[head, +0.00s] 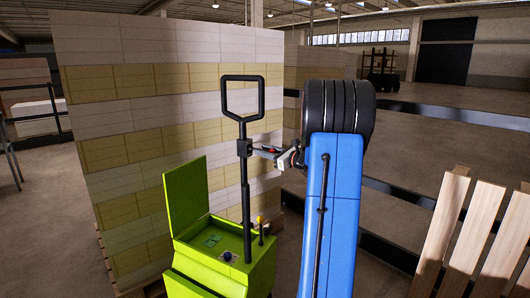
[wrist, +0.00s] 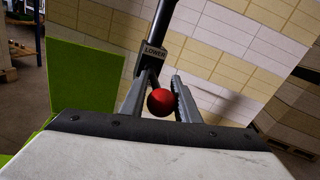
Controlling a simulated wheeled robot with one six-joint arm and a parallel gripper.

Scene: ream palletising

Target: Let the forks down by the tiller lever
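The green pallet truck (head: 222,262) stands in front of the pallet stack. Its black tiller (head: 246,195) rises upright and ends in a loop handle (head: 242,97). A red ball knob (wrist: 160,102) shows in the wrist view in front of the tiller, beside a plate marked LOWER (wrist: 155,51). My gripper (head: 268,152) reaches the tiller from the right at about mid-height. In the wrist view its two fingers (wrist: 161,85) stand apart, one each side of the knob, with a thin gap showing on the right. The lever's stem is hidden behind the knob. The forks are not visible.
A tall stack of white and yellow reams (head: 150,110) stands just behind the truck. A slatted wooden pallet (head: 470,235) leans at the lower right. Dark rails (head: 450,113) cross behind my arm. Open floor (head: 440,165) shows at the right.

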